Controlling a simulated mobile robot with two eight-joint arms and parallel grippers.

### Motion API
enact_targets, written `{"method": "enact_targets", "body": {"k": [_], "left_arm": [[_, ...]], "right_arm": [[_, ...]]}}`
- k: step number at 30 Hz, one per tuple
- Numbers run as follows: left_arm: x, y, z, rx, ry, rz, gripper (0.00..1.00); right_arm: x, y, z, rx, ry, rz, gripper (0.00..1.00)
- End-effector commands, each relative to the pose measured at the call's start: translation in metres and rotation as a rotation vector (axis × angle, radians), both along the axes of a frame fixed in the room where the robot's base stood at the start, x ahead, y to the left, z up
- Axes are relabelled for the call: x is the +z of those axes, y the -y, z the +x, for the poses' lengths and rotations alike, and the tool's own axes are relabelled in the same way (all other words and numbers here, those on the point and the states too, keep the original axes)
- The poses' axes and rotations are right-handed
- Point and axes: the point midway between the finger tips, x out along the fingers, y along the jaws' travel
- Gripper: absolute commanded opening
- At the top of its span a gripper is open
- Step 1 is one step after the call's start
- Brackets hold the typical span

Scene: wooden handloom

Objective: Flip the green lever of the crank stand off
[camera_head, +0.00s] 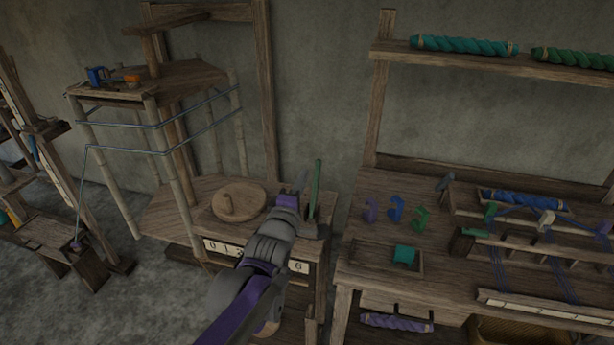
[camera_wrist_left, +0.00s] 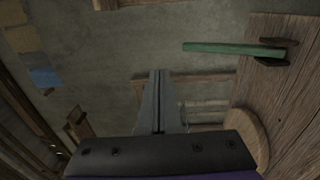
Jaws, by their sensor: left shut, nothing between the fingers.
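The green lever (camera_head: 316,187) stands nearly upright at the right end of the crank stand (camera_head: 190,207). In the left wrist view the lever (camera_wrist_left: 232,49) is a green bar set in a dark bracket (camera_wrist_left: 273,51) on the wooden top. My left gripper (camera_head: 302,183) is just left of the lever in the head view. In the left wrist view its fingers (camera_wrist_left: 158,88) are together with nothing between them, apart from the lever. My right gripper is not in view.
A round wooden crank disc (camera_head: 239,202) with a peg lies on the stand top, left of my gripper. A table (camera_head: 352,262) with coloured number pieces and a small tray stands to the right. A frame wound with blue thread (camera_head: 163,125) rises at the left.

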Motion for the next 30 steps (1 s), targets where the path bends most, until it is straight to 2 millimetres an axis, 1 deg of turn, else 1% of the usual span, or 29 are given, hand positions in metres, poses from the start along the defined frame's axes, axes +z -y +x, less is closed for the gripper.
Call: {"method": "enact_targets", "body": {"k": [1, 6, 17, 19, 21, 23, 26, 27, 29, 30], "left_arm": [[0.003, -0.002, -0.006, 0.0, 0.0, 0.0, 0.0], [0.008, -0.005, -0.016, 0.0, 0.0, 0.0, 0.0], [0.009, -0.005, -0.018, 0.0, 0.0, 0.001, 0.0], [0.008, -0.008, -0.02, 0.005, -0.007, 0.018, 0.0], [0.004, -0.017, -0.027, 0.019, -0.032, 0.08, 0.0], [-0.002, -0.03, -0.039, 0.034, -0.072, 0.178, 0.0], [-0.023, -0.061, -0.074, 0.046, -0.184, 0.429, 0.0], [-0.035, -0.076, -0.094, 0.037, -0.24, 0.548, 0.0], [-0.054, -0.096, -0.127, 0.001, -0.327, 0.728, 0.0], [-0.067, -0.108, -0.15, -0.036, -0.382, 0.843, 0.0]], "right_arm": [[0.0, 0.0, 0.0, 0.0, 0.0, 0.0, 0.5], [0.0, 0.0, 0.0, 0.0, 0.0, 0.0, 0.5], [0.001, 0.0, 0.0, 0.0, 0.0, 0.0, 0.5], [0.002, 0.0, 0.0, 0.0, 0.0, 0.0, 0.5], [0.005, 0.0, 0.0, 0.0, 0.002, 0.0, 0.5], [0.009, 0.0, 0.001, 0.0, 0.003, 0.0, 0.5], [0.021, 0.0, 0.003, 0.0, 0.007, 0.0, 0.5], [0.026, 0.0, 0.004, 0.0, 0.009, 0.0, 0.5], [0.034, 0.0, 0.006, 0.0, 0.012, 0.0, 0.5], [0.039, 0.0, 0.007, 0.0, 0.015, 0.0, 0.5]]}}
